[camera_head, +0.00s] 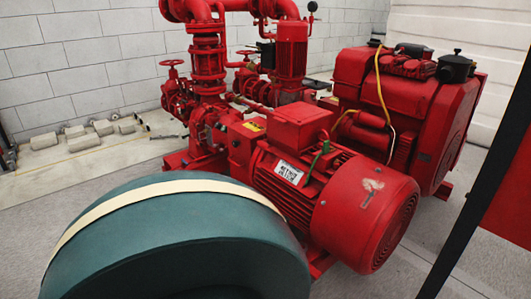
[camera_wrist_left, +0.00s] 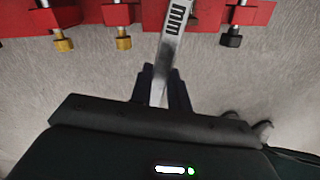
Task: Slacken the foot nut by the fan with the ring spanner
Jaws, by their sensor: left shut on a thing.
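In the left wrist view, my left gripper (camera_wrist_left: 162,80) is shut on a silver spanner (camera_wrist_left: 172,50) with dark "mm" lettering. The spanner's shaft runs up past the top edge, so its far end is hidden. Red feet cross the top of that view, with a brass bolt end (camera_wrist_left: 63,42) at left, another brass one (camera_wrist_left: 123,40) and a black one (camera_wrist_left: 231,38) at right. Whether the spanner is on a nut cannot be seen. In the head view, the red motor (camera_head: 290,170) has its round fan cover (camera_head: 370,220) at the right end. Neither gripper shows there.
Red pipework (camera_head: 208,60) stands behind the motor, and a red engine block (camera_head: 410,105) stands at right. A dark post (camera_head: 480,180) crosses the right side. Grey blocks (camera_head: 80,143) lie by the back wall. Bare floor shows around the fan end.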

